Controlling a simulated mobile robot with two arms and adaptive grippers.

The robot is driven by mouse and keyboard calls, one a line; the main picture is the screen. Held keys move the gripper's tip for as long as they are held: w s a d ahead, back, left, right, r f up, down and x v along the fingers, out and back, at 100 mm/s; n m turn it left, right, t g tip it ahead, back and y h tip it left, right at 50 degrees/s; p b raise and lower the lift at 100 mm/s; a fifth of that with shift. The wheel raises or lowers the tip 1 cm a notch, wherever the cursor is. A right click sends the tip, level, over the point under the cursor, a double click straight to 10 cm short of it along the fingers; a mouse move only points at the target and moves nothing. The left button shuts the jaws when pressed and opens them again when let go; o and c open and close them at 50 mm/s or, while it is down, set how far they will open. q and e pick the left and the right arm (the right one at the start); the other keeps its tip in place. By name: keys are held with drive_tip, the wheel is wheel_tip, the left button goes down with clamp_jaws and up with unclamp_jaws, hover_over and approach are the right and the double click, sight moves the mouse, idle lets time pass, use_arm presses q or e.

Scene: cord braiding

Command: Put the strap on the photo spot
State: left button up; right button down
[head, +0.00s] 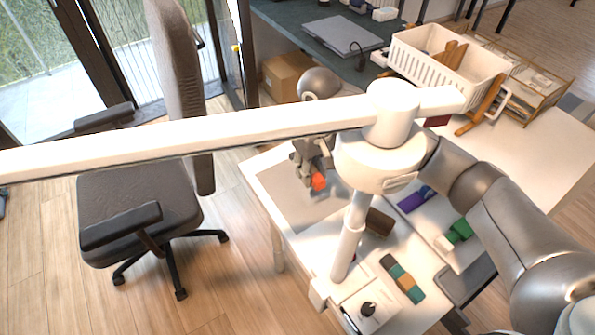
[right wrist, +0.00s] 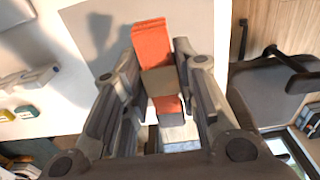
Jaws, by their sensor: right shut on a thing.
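The strap, a folded orange-red band with a brownish-grey middle section, is between my right gripper's fingers in the right wrist view (right wrist: 153,45). Its red end shows below the gripper in the head view (head: 318,182). My right gripper (head: 313,160) is shut on it above the table's left end. A plain grey sheet (head: 290,200), which looks like the photo spot, lies under and around it. In the right wrist view the grey sheet (right wrist: 190,22) carries the gripper's shadow, and the strap looks held above it. My left gripper is not in view.
A brown block (head: 378,222), a purple roll (head: 412,200), a green item (head: 458,232) and a teal-and-orange item (head: 402,278) lie on the white table. A white basket (head: 425,65) stands at the back. An office chair (head: 140,200) is left of the table.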

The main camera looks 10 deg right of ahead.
hover_over(309, 201)
wheel_tip(309, 201, down, 5)
drive_tip(key=shift+s, duration=0.1)
wheel_tip(309, 201, down, 4)
drive_tip(key=shift+f, duration=0.4)
drive_tip(key=c, duration=1.5)
unclamp_jaws()
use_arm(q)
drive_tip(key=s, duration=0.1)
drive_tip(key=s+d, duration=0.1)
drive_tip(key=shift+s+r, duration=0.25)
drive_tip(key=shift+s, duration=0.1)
use_arm(e)
drive_tip(key=o, duration=0.4)
drive_tip(key=shift+c, duration=0.2)
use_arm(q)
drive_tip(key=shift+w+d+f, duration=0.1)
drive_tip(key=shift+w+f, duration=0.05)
use_arm(e)
drive_tip(key=r, duration=1.2)
drive_tip(key=shift+s+d+r, duration=0.1)
drive_tip(key=shift+s+r, duration=0.05)
drive_tip(key=shift+s, duration=0.05)
